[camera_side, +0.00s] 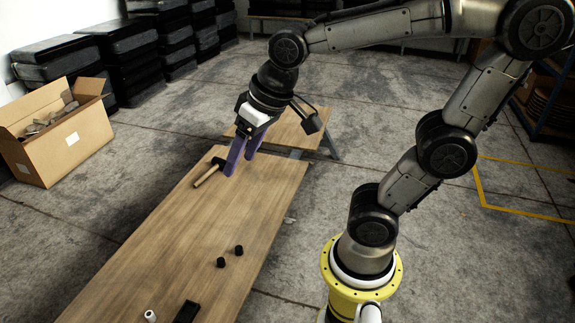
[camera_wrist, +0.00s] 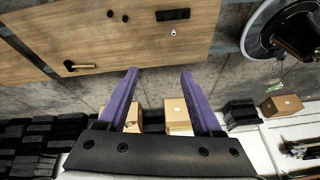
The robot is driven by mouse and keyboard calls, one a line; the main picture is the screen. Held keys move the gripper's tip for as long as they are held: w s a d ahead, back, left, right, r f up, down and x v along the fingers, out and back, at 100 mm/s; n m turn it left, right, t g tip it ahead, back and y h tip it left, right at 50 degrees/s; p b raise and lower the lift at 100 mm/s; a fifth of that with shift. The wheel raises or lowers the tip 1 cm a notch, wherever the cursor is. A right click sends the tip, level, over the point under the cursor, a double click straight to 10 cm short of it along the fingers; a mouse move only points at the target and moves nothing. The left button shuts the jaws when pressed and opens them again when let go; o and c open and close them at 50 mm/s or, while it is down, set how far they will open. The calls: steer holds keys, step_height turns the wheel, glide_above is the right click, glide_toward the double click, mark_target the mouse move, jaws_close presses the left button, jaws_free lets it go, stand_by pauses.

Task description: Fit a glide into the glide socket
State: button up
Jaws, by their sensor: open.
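My gripper (camera_side: 240,163) has two purple fingers. It is open and empty, near the far end of the wooden table; its spread fingers also show in the wrist view (camera_wrist: 158,73). Two small black cylinders, which look like the glides, stand close together mid-table: one (camera_side: 220,262) and another (camera_side: 239,250). They also show at the top of the wrist view, one (camera_wrist: 110,14) beside the other (camera_wrist: 125,18). A black oblong block (camera_side: 187,311) lies at the near end, partly cut off in the side view, whole in the wrist view (camera_wrist: 173,14). I cannot tell which part is the glide socket.
A hammer (camera_side: 207,174) with a wooden handle lies by my fingers. A small white cylinder (camera_side: 150,316) is near the black block. The table (camera_side: 165,245) is otherwise mostly clear. A cardboard box (camera_side: 60,150) and black stacks (camera_side: 130,55) stand beyond.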

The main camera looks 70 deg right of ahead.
steer(key=s+d+f+n, duration=0.1)
steer(key=s+n, duration=0.1)
steer(key=s, duration=0.6)
steer(key=shift+f+t, duration=0.25)
steer(key=shift+t, duration=0.15)
